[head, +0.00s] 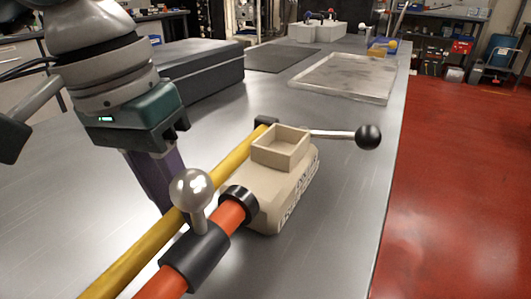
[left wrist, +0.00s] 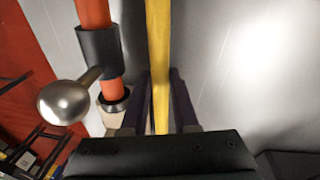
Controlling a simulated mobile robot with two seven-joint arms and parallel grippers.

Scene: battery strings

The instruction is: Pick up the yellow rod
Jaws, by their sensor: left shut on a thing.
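The yellow rod (head: 135,262) runs diagonally from the bottom left of the head view to a black end piece beside the beige block. My left gripper (head: 172,203) comes down on the rod from above, its purple fingers partly hidden behind the rod and a metal ball. In the left wrist view the rod (left wrist: 158,35) passes between both fingers (left wrist: 161,90), and the gripper is shut on it. I cannot tell whether the rod is clear of the table. My right gripper is not in view.
An orange rod (head: 230,217) with a black collar (head: 195,258) and ball-ended lever (head: 192,188) lies close beside the yellow rod. The beige block (head: 262,190) has a black-knobbed lever (head: 368,137). A dark case (head: 200,75) and metal tray (head: 345,78) stand farther back.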

